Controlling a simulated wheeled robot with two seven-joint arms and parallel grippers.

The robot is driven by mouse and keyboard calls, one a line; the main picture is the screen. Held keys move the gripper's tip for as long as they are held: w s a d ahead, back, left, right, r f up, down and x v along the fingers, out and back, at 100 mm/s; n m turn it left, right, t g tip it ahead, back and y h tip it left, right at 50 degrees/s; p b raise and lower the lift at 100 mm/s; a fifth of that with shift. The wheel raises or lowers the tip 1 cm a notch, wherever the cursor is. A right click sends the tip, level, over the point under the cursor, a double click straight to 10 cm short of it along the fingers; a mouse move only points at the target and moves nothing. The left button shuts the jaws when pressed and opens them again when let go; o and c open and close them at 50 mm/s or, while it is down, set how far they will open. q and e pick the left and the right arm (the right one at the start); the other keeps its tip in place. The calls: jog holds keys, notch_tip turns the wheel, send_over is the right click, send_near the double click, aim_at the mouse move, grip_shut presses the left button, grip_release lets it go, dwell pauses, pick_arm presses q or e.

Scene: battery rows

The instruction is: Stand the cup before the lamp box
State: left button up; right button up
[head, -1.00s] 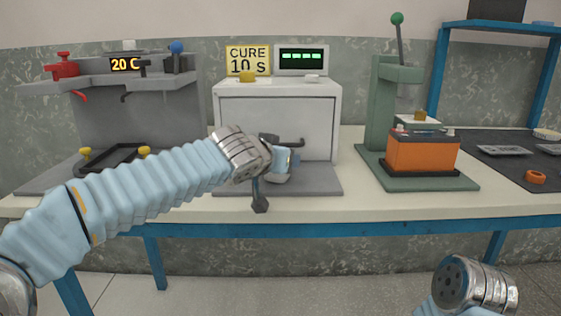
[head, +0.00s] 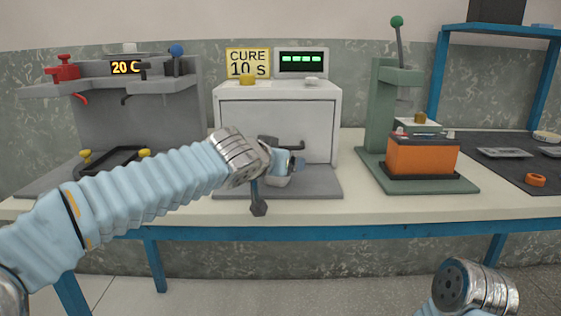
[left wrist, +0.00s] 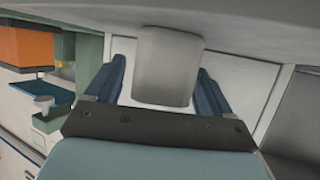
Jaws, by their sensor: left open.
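The pale grey-white cup (head: 278,182) stands on the grey plate in front of the lamp box (head: 277,122), a white box with a closed door and a dark handle. My left gripper (head: 297,163) is over the plate at the cup and partly hides it in the head view. In the left wrist view the cup (left wrist: 168,62) is between the two blue fingers of my left gripper (left wrist: 160,70), which are apart with a gap on each side. The picture there is turned over, with the plate at the top.
A grey station with a 20 C display (head: 125,66) stands at the left. A green press (head: 385,115) with an orange block (head: 422,155) stands at the right, beside a dark mat (head: 510,170). The front strip of the bench (head: 380,207) is clear.

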pick_arm(q)
jog(key=v, duration=1.1)
jog(key=shift+s, duration=0.15)
pick_arm(e)
jog(key=shift+d+f, duration=0.1)
jog(key=shift+f, duration=0.15)
